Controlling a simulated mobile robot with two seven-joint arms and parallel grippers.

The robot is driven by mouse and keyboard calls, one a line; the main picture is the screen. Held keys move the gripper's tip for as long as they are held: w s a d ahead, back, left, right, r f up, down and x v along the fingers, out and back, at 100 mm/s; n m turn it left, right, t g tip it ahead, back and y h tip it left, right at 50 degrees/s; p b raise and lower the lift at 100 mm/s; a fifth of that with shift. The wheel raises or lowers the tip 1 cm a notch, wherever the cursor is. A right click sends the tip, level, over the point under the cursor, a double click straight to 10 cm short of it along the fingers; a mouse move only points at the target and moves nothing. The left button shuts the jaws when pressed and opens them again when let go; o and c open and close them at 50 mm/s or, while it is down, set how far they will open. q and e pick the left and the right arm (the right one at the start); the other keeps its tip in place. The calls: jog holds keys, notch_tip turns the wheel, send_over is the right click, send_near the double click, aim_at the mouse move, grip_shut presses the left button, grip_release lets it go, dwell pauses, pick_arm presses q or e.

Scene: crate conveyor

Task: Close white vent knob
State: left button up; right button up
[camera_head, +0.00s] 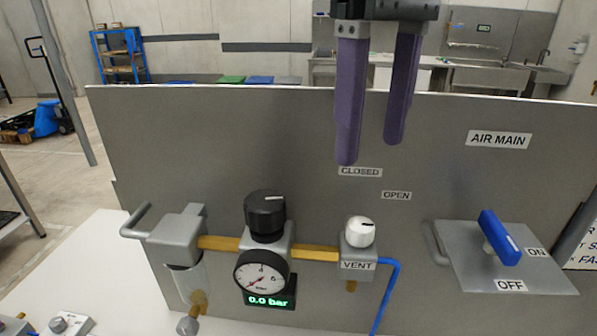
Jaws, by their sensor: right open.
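The white vent knob (360,232) sits on a grey valve block labelled VENT (357,265), right of the pressure gauge. A CLOSED label (360,172) and an OPEN label (396,195) are on the panel above it. The knob's mark is too small to read surely. My right gripper (370,151) comes in from the top with two purple fingers pointing down. The fingers are apart with nothing between them. It hangs above the knob in the picture, not touching it, its left fingertip just above the CLOSED label. My left gripper is not in view.
A black knob (265,215) stands above the round gauge (262,273), whose display reads 0.0 bar. A blue hose (386,295) runs down from the vent block. A blue lever (499,238) on a grey plate is at right. The upper panel (230,130) is clear.

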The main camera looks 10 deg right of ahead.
aim_at(361, 224)
jog(key=f, duration=0.2)
jog(key=f+p, duration=0.1)
jog(key=f, duration=0.5)
jog(key=shift+s+f+p, duration=0.1)
jog(key=shift+s+p, duration=0.2)
jog(key=shift+p, duration=0.05)
jog(key=shift+f, duration=0.75)
jog(key=shift+w, duration=0.1)
grip_shut()
